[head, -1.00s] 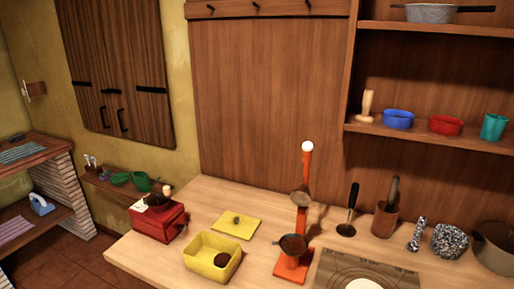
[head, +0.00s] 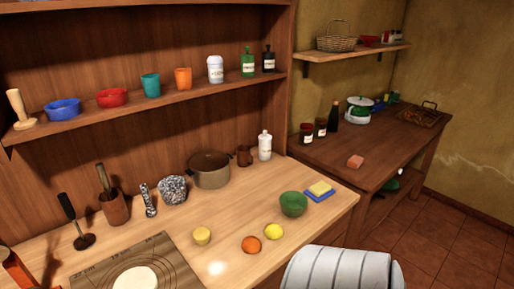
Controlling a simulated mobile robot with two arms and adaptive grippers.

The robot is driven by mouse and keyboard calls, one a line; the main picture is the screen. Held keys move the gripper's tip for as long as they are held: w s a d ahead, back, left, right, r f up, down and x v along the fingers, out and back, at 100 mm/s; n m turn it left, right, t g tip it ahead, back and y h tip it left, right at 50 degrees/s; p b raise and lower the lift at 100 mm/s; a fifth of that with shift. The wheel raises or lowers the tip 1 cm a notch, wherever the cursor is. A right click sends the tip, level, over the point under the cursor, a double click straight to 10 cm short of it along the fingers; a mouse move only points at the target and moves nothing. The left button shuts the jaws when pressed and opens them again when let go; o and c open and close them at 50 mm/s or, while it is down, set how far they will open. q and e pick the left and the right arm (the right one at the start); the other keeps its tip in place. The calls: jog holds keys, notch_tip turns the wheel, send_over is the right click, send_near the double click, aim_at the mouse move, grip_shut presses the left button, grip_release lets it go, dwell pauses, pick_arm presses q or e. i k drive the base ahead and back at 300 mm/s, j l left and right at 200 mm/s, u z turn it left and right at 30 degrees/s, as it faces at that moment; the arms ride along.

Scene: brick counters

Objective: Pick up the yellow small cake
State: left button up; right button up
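A small round yellow cake (head: 202,236) stands on the light wooden counter (head: 235,205), just right of the dark mat, in the head view. It is upright and nothing touches it. Neither of my grippers is in view.
An orange (head: 251,245) and a lemon (head: 273,231) lie right of the cake. A green bowl (head: 293,204) and a yellow sponge on a blue tray (head: 320,196) are further right. A pot (head: 209,170) and a speckled stone mortar (head: 173,190) stand behind. A mat with dough (head: 134,279) is left.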

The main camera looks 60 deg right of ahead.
aim_at(201, 236)
jog(key=z, duration=1.55)
jog(key=u, duration=0.35)
jog(key=l+u, duration=0.85)
jog(key=k+l+u, duration=0.1)
jog(key=l+u, duration=0.3)
jog(key=l, duration=0.2)
